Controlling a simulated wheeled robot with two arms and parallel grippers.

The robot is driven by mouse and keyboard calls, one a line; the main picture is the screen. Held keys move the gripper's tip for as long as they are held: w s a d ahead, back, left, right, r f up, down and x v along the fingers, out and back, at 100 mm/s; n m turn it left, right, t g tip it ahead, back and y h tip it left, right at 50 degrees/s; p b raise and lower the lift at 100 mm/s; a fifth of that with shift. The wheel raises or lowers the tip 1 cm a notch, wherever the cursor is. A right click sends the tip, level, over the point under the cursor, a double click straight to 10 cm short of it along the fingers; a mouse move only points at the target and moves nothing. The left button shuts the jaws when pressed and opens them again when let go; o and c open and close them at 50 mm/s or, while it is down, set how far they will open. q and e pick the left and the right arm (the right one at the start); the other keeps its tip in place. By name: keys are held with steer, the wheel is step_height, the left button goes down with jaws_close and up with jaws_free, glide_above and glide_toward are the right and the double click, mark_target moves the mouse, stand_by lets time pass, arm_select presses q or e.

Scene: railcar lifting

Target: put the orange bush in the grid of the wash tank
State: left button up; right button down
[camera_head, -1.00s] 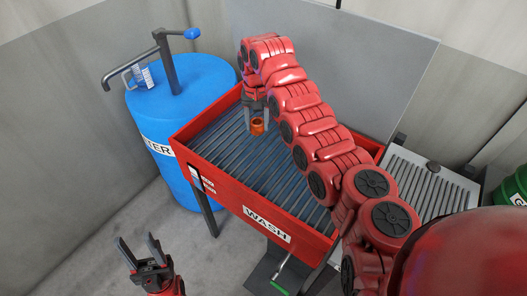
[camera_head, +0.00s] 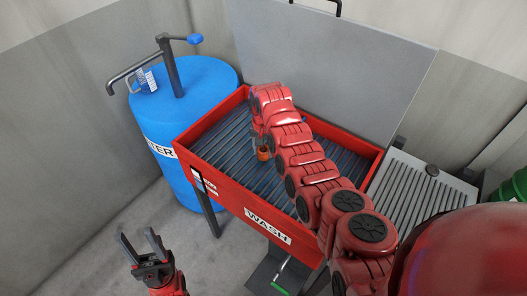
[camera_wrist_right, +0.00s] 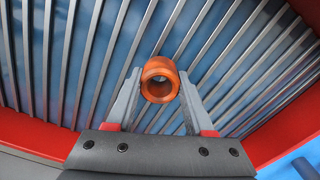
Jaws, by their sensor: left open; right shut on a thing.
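The orange bush (camera_head: 264,154) is a short hollow ring, seen over the grid of the red wash tank. In the right wrist view the bush (camera_wrist_right: 160,80) sits between the two grey fingertips, its open end facing the camera. My right gripper (camera_wrist_right: 160,88) is shut on it; in the head view the arm partly hides this gripper (camera_head: 262,146). The wash tank (camera_head: 232,195) has a grid of grey bars (camera_head: 220,150) over a blue floor. Whether the bush touches the bars cannot be told. My left gripper (camera_head: 142,246) is open and empty, outside the tank at lower left.
A blue water drum (camera_head: 180,105) with a pump stands left of the tank. The raised grey lid (camera_head: 330,70) is behind it. Bare grid surrounds the bush.

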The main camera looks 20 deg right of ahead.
steer(key=shift+f, duration=0.85)
steer(key=shift+f, duration=0.15)
steer(key=shift+c, duration=1.4)
jaws_free()
